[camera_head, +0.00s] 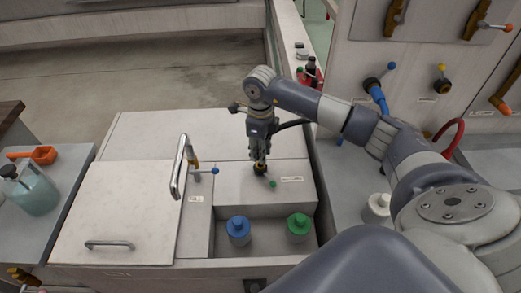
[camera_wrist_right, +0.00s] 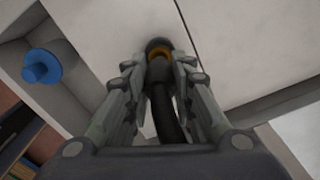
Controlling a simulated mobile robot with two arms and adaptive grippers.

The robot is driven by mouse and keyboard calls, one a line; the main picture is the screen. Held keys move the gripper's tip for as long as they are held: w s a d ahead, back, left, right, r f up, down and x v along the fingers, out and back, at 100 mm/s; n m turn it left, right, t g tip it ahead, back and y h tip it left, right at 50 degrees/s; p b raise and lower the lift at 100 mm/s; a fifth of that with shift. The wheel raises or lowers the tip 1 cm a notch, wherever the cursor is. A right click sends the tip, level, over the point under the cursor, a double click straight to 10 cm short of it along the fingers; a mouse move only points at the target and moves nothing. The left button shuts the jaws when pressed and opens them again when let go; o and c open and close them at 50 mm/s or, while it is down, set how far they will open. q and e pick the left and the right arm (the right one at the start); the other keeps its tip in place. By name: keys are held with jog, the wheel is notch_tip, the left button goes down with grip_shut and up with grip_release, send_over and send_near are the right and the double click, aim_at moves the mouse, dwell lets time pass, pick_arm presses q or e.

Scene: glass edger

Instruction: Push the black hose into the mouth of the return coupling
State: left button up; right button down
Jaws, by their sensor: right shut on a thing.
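My right gripper (camera_head: 260,161) points down over the pale raised block in the middle. It is shut on the black hose (camera_wrist_right: 163,105), which runs back between the fingers in the right wrist view. The return coupling (camera_head: 260,170), dark with a brass-coloured ring, sits right under the fingertips. It also shows in the right wrist view (camera_wrist_right: 158,46), just past the hose end. The hose end meets or nearly meets the ring; the fingers hide how deep it sits. In the head view the hose (camera_head: 292,124) curves away to the right behind the gripper. My left gripper is not in view.
A panel with several valves stands at the right.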

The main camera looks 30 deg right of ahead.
jog(key=shift+f+b, duration=1.5)
jog(key=shift+f, duration=0.3)
jog(key=c, duration=1.3)
grip_release()
jog(key=shift+r, duration=0.1)
notch_tip(320, 180, up, 12)
jog(key=shift+f, duration=0.1)
